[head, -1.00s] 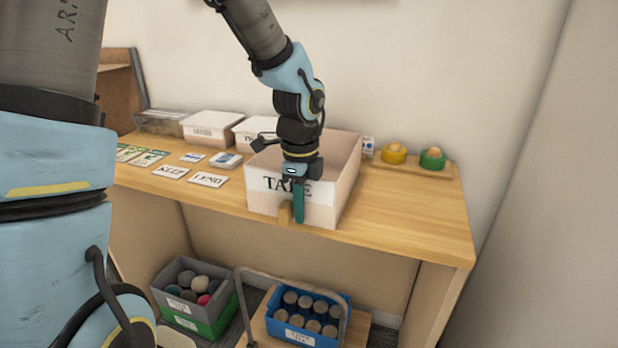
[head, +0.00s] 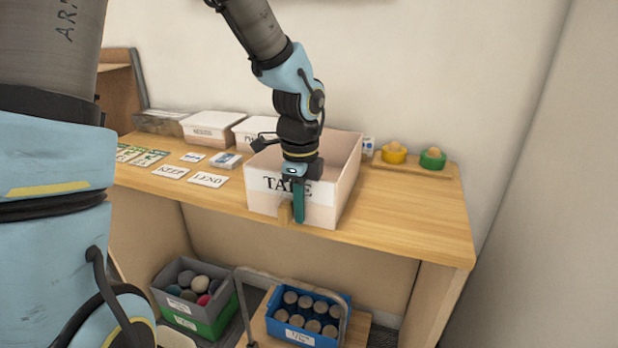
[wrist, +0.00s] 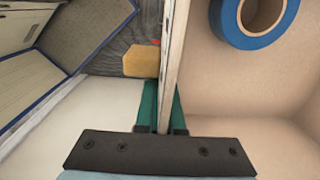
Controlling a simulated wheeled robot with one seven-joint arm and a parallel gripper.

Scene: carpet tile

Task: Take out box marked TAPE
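The box marked TAPE (head: 342,192) is a large open pale box on the wooden counter, its front end at the counter's front edge. Its white front label reads TAPE, partly covered by my gripper. My gripper (head: 298,205) points down at the front wall. In the wrist view my gripper (wrist: 163,108) has one teal finger on each side of the wall (wrist: 173,60), close against it, so it looks shut on the wall. A blue roll of tape (wrist: 254,35) lies inside. A wooden knob (wrist: 141,61) shows outside the wall.
White lidded boxes (head: 208,130) stand behind left, with KEEP (head: 170,172) and LEND (head: 208,180) cards before them. A tray with yellow (head: 394,153) and green (head: 433,158) holders is at back right. The counter's right front is clear. Bins (head: 190,300) stand below.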

